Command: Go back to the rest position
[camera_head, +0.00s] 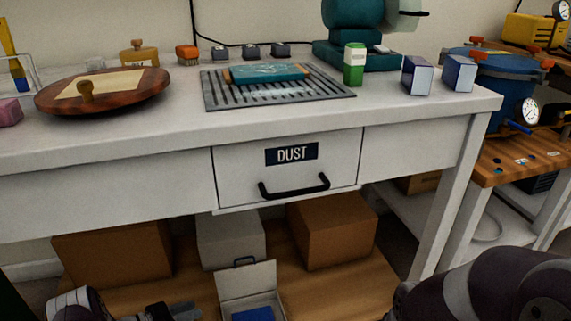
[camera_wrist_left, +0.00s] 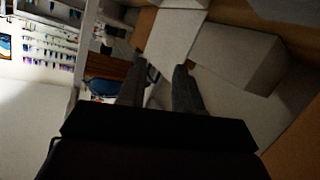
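My left gripper (camera_head: 172,311) shows at the bottom left of the head view, low in front of the workbench (camera_head: 120,150). In the left wrist view its two dark fingers (camera_wrist_left: 157,78) stand apart with nothing held between them. My right arm (camera_head: 490,290) fills the lower right corner of the head view. Its gripper is outside the picture. The drawer (camera_head: 235,178) marked DUST is shut in the bench front, and no gripper touches its black handle (camera_head: 295,188).
On the bench are a slotted metal grille (camera_head: 345,95) bearing a teal block (camera_head: 265,74), a round wooden board (camera_head: 130,100), a green bottle (camera_head: 354,65) and two small boxes. Below, an open white box (camera_head: 262,275) stands near my left gripper, with brown cartons (camera_head: 335,232) behind.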

